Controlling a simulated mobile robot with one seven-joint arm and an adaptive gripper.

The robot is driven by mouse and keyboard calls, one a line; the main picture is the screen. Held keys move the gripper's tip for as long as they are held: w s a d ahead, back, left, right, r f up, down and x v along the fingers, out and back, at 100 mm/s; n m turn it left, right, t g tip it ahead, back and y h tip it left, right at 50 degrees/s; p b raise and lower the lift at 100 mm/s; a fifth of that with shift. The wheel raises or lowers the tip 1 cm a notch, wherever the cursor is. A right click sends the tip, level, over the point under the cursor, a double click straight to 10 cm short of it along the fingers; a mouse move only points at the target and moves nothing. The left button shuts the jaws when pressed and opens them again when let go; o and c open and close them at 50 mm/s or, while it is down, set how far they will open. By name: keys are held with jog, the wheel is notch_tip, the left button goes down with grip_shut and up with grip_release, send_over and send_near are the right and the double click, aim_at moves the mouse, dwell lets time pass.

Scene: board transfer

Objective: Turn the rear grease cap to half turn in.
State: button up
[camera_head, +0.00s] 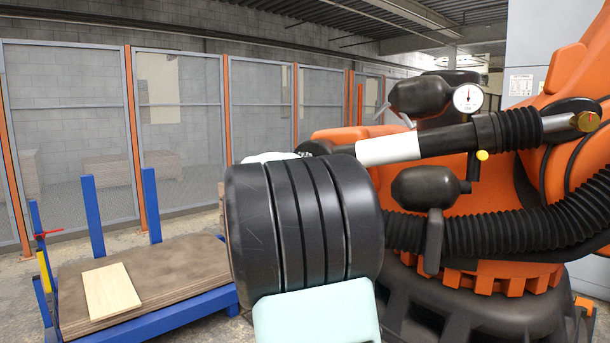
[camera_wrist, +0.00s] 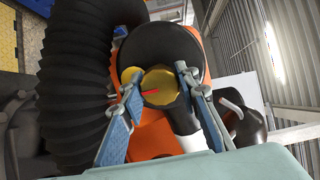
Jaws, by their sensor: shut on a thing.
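In the wrist view a round brass-coloured cap (camera_wrist: 163,88) with a red mark sits in a black housing. My gripper (camera_wrist: 157,84) is shut on this cap, with one blue-padded finger on each side. The red mark runs roughly sideways, tilted slightly. In the head view my gripper and the cap in it are hidden behind my dark arm link. Another brass cap (camera_head: 586,121) with a red mark shows at the right end of the black and white cylinder (camera_head: 400,147). No finger touches it there. I cannot tell from the pictures which cap is the rear one.
A ribbed black hose (camera_wrist: 75,80) runs close to the left finger; it also crosses the head view (camera_head: 500,232). A blue-framed pallet (camera_head: 170,325) holds a pale board (camera_head: 110,290) at left.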

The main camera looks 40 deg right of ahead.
dwell(0.4)
jog(key=o, duration=1.2)
jog(key=shift+c, duration=0.2)
jog(key=v, duration=1.2)
jog(key=shift+w+r, duration=0.1)
